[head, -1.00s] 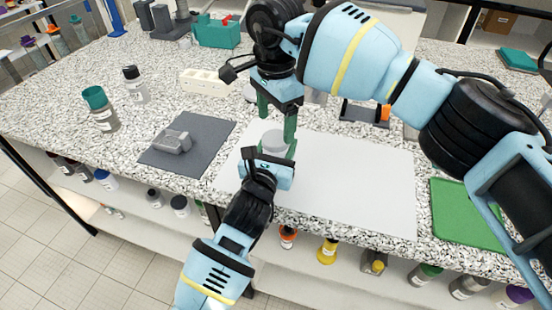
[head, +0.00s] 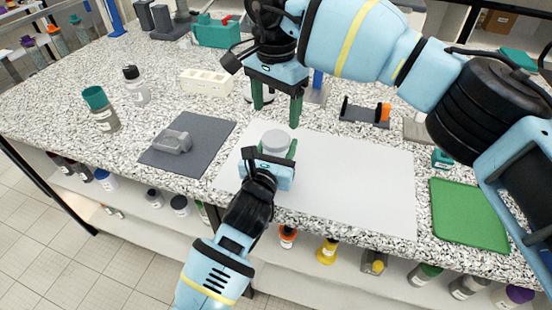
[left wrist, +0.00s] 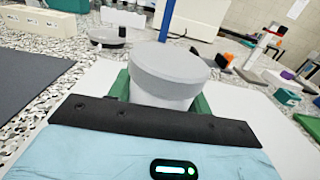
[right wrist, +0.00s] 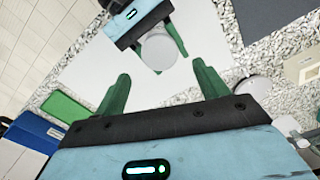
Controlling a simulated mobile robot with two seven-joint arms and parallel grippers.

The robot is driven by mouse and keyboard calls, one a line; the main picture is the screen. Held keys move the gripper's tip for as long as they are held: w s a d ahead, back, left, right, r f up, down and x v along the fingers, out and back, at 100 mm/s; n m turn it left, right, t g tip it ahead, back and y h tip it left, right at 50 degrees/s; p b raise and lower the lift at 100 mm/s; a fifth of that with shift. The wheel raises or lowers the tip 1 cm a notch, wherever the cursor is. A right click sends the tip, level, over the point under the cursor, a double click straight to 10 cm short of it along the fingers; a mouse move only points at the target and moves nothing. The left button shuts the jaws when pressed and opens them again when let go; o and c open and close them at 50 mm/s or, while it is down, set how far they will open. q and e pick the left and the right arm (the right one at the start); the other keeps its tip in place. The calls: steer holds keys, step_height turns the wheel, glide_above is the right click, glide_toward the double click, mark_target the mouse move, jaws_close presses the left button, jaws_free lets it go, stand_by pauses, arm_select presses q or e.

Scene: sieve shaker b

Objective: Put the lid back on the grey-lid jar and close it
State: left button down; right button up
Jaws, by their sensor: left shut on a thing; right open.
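The grey-lid jar stands on the white mat (head: 350,180), with its grey lid (head: 275,141) sitting level on top. The lid also shows in the left wrist view (left wrist: 170,66), above the pale jar body (left wrist: 163,94), and from above in the right wrist view (right wrist: 159,52). My left gripper (head: 275,160) is shut on the jar body from the near side, below the lid. My right gripper (head: 277,114) is open and empty, above and behind the jar, apart from the lid. Whether the lid is screwed tight cannot be told.
A dark grey mat (head: 210,130) with a grey object (head: 172,142) lies to the left. A teal-lidded jar (head: 100,110), a black-capped bottle (head: 135,86) and a white rack (head: 206,81) stand beyond. A green mat (head: 468,220) lies right. The white mat's right part is clear.

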mark_target(276, 138)
steer(key=shift+f, duration=3.8)
steer(key=c, duration=1)
steer(key=shift+m, duration=1.7)
steer(key=o, duration=1.1)
steer(key=shift+r, duration=0.15)
